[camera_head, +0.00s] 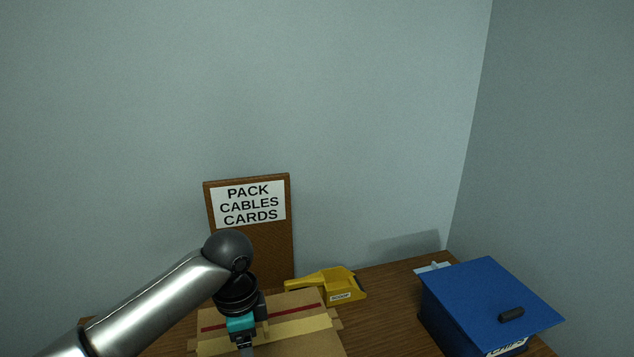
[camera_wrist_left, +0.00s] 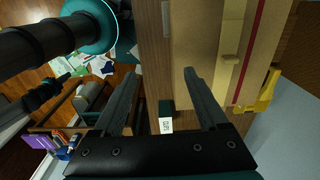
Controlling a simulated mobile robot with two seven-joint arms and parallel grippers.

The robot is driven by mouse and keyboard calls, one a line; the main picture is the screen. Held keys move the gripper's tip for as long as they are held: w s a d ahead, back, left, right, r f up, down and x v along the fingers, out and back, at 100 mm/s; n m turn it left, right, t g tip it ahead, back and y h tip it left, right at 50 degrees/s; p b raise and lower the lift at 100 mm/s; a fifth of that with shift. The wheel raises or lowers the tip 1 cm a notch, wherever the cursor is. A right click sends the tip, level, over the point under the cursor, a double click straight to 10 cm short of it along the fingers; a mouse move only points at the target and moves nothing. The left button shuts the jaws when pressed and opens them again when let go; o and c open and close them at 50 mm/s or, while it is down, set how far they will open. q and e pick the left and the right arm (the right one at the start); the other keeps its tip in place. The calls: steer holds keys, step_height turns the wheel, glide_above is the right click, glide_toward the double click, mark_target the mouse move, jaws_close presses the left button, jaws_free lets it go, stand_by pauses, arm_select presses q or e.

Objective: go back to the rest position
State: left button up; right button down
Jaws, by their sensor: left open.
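My left arm comes in from the left in the head view. My left gripper (camera_head: 246,343) points down in front of the cardboard box (camera_head: 300,335), and its fingertips are cut off by the bottom edge. In the left wrist view, the left gripper (camera_wrist_left: 160,85) has its two fingers wide apart with nothing between the tips. The box (camera_wrist_left: 200,50) lies beyond the fingers with tan tape and a red stripe on top. My right gripper is not in view.
A yellow tape dispenser (camera_head: 345,285) stands behind the box. A brown board (camera_head: 270,245) reading "PACK CABLES CARDS" stands against the wall. A blue lidded bin (camera_head: 470,310) is at the right. Bare wooden table (camera_head: 395,300) shows between box and bin.

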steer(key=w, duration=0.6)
arm_select(q)
steer(key=s+d+f+n+t+h, duration=0.1)
steer(key=s+d+f+n+h, duration=0.2)
steer(key=s+d+f, duration=0.4)
steer(key=s+a+n+t+y, duration=0.2)
steer(key=s+a+n+y, duration=0.1)
steer(key=s+a+n, duration=0.9)
steer(key=s+f+m+g+b, duration=0.1)
steer(key=s+f+b, duration=0.15)
steer(key=f, duration=1.25)
steer(key=s+f+m+b, duration=0.2)
steer(key=f+b, duration=0.2)
steer(key=f, duration=1.1)
steer(key=s+a+f+g+b, duration=0.1)
steer(key=s+f+b, duration=0.5)
steer(key=s+f, duration=0.8)
step_height(320, 180, down, 5)
steer(key=shift+s+a+r, duration=0.1)
steer(key=shift+s+a, duration=0.3)
steer(key=shift+a, duration=0.05)
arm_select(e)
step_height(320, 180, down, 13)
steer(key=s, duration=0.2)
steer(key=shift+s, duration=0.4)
